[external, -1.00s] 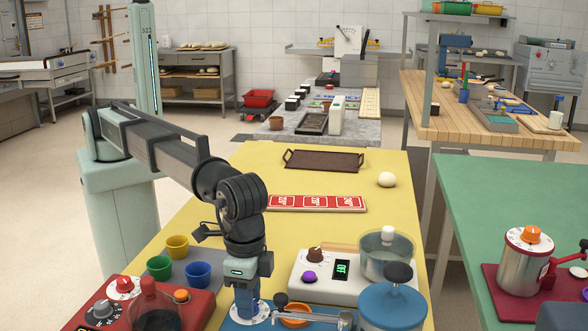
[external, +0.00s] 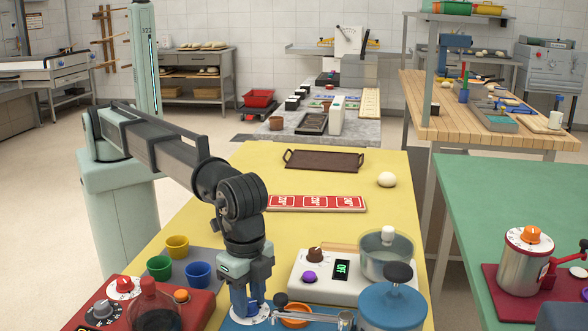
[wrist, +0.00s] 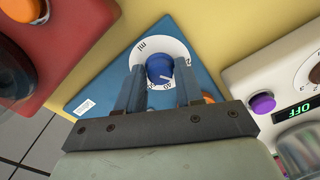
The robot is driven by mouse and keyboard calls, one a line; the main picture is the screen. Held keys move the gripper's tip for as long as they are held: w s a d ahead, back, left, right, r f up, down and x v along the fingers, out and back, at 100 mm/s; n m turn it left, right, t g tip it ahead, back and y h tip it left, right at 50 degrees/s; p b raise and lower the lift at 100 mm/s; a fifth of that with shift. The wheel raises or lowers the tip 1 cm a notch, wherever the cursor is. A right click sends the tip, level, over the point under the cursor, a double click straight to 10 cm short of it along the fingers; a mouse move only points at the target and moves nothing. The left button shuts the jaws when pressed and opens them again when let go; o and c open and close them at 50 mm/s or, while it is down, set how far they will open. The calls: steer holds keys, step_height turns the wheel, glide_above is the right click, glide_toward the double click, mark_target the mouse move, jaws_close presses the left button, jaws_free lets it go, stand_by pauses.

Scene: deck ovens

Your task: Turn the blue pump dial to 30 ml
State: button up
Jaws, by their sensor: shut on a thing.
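The blue pump dial (wrist: 159,68) is a round knob on a white ring scale (wrist: 175,48) marked "ml". The scale sits on the blue pump base (wrist: 95,88). My gripper (wrist: 160,82) has one finger on each side of the dial and is shut on it; it also shows in the external view (external: 251,308), pointing down at the pump. The fingers cover parts of the scale. Some numbers show near the dial, but I cannot tell exactly which value it is set to.
A red unit (external: 190,306) with knobs stands to the left. A white unit (external: 302,290) with a purple knob and a display stands to the right. A blue-lidded pot (external: 392,302) is close on the right. Green, yellow and blue cups stand behind left.

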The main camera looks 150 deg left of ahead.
mark_target(249, 302)
steer(key=shift+m, duration=1.1)
steer(key=o, duration=1)
step_height(249, 302, up, 14)
steer(key=shift+f, duration=0.1)
